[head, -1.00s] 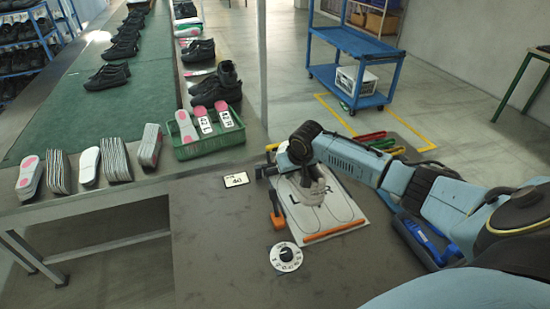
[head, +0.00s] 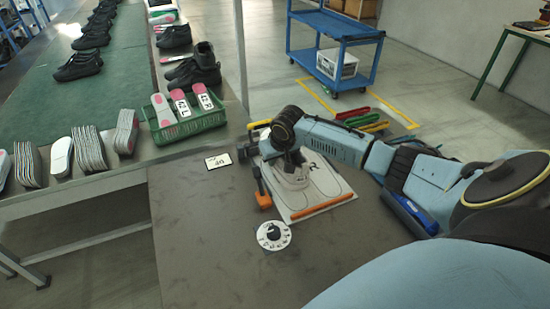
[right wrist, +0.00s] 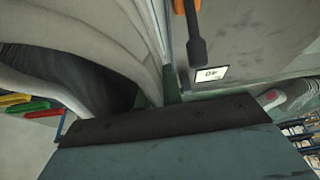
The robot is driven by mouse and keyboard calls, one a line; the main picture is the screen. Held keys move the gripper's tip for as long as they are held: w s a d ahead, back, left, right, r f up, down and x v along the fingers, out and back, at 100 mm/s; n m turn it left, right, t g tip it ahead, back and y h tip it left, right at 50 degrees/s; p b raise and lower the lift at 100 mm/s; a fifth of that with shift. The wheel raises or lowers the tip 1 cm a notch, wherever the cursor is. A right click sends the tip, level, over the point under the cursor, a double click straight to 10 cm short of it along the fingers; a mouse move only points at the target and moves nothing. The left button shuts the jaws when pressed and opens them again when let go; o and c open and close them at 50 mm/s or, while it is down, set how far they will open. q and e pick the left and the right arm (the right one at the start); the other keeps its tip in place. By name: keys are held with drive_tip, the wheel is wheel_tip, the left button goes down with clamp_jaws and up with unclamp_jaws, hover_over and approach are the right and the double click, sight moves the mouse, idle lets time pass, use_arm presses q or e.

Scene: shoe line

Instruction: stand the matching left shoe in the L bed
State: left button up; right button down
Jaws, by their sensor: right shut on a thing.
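My right gripper (head: 288,154) is shut on a pale grey shoe (head: 292,178), over the left part of a white board (head: 330,192). The board has outlined beds. The letter R shows on its right, while the shoe and arm cover the left bed's letter. I cannot tell whether the sole touches the board. In the right wrist view the shoe's grey side (right wrist: 100,30) and dark opening fill the left, close to the gripper. A card marked 40 (head: 218,161) lies on the table left of the board. My left gripper is not in view.
An orange-handled tool (head: 262,192) lies along the board's left edge, and an orange bar (head: 323,207) along its front. A dial (head: 273,235) is in front. A green crate (head: 190,125) with pink-and-white insoles stands at the back left. The table's front left is clear.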

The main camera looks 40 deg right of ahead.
sight(274, 168)
drive_tip(key=shift+f+b, duration=1.55)
drive_tip(key=shift+b, duration=0.05)
drive_tip(key=shift+f+b, duration=0.3)
drive_tip(key=shift+f, duration=1.45)
drive_tip(key=c, duration=1.5)
unclamp_jaws()
drive_tip(key=shift+f, duration=0.1)
